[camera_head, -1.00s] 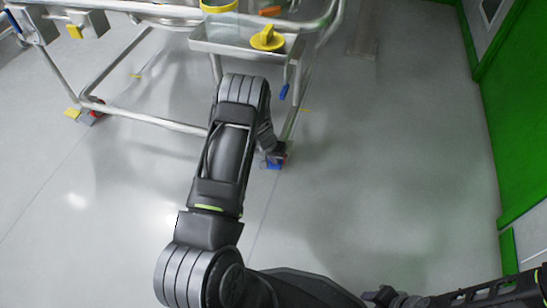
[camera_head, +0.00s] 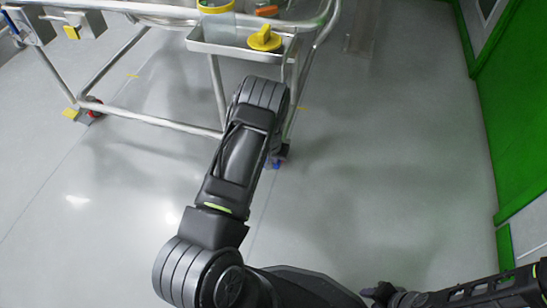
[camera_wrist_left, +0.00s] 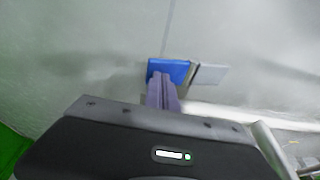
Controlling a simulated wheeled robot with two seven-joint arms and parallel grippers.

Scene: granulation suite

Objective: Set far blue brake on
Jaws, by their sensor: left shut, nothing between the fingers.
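A blue brake pedal (camera_wrist_left: 168,70) shows in the left wrist view, at the tips of my left gripper (camera_wrist_left: 162,80). A flat grey tab (camera_wrist_left: 209,74) sits right beside it. The purplish fingers are shut and empty, and overlap the pedal's lower edge; I cannot tell whether they touch it. In the head view, a small bit of the blue pedal (camera_head: 276,165) shows at the foot of the steel frame's near right leg, while my left forearm hides most of the gripper there. Dark parts of my right arm show at lower right, with no fingers I can make out.
Open floor lies right, up to a green wall (camera_head: 515,120).

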